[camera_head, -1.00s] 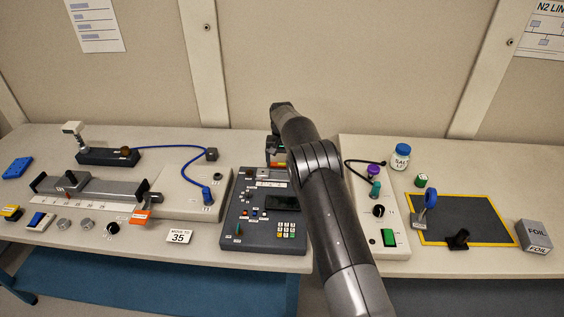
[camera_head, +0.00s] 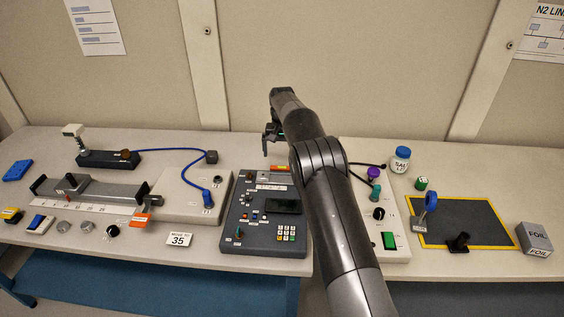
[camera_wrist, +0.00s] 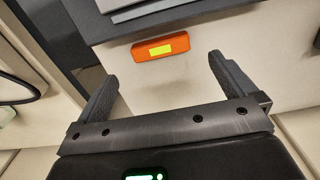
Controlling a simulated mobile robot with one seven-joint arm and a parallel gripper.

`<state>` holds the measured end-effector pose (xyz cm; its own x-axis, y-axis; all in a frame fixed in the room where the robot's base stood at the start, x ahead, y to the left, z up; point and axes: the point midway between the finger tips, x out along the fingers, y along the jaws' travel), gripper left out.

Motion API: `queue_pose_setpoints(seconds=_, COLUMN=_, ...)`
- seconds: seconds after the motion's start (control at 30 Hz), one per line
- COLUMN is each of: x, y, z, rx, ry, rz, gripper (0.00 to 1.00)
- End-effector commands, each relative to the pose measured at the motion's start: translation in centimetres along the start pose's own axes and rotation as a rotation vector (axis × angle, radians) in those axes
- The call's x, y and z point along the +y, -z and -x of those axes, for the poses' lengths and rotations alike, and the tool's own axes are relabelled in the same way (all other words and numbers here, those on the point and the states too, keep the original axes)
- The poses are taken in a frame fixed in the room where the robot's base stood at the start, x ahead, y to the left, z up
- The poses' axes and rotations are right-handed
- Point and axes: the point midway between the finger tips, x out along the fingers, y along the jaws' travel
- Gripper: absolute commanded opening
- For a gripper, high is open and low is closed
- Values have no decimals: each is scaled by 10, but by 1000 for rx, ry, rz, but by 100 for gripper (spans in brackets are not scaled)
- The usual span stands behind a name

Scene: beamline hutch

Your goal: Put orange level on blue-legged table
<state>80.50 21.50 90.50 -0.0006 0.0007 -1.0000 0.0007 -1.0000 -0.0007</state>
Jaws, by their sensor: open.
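The orange level (camera_wrist: 160,47), a small orange bar with a yellow-green window, lies on the light tabletop beside the dark console edge in the wrist view. In the head view the level (camera_head: 280,168) shows just behind the console, near the right end of the left table (camera_head: 120,245), which has blue legs. My gripper (camera_wrist: 163,70) is open and empty, with its fingers spread on either side of the level's near side and not touching it. In the head view my gripper (camera_head: 268,142) is above and slightly left of the level, partly hidden by my arm.
The dark control console (camera_head: 263,222) stands directly in front of the level. The right table holds a foil box (camera_head: 534,238), a salt jar (camera_head: 400,159) and a yellow-edged mat (camera_head: 480,215). A gap separates the tables.

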Motion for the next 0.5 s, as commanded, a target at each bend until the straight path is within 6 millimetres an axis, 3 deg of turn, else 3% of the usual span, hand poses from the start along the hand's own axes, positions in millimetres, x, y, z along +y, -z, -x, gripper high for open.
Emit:
queue_pose_setpoints(seconds=0.2, x=0, y=1, z=40, rx=2, ry=1, rz=0, gripper=100)
queue_pose_setpoints(seconds=0.5, x=0, y=0, z=57, rx=-1, ry=-1, rz=-1, gripper=100)
